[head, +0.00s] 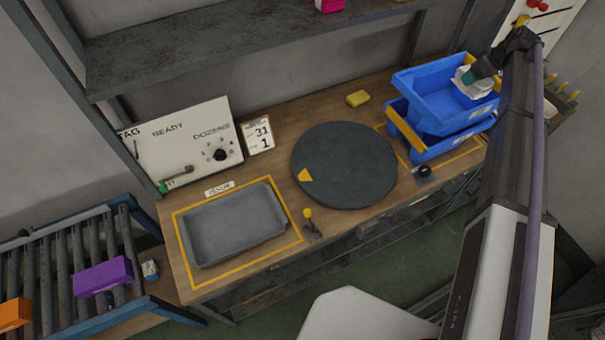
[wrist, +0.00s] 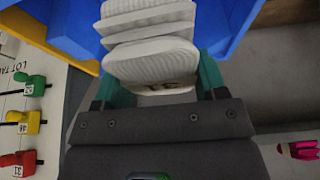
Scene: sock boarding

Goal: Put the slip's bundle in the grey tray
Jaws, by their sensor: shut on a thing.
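My gripper (head: 470,79) is at the upper blue bin (head: 428,101) on the right of the bench. In the wrist view its teal fingers (wrist: 155,88) are shut on a white ribbed sock bundle (wrist: 152,62). More white folded fabric (wrist: 145,20) shows just beyond it; I cannot tell whether it is separate. The held bundle is at the bin's opening, and its contact with the bin is unclear. The grey tray (head: 190,240) lies empty inside a yellow outline at the left of the bench. A slip (head: 257,135) reading "31" and "1" stands behind it.
A dark round turntable (head: 345,165) lies between tray and bins. A second blue bin (head: 420,150) sits below the upper one. A yellow block (head: 358,98) lies behind the turntable. A shelf (head: 230,50) overhangs the back. A tag board (wrist: 25,110) with coloured pegs is beside the bins.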

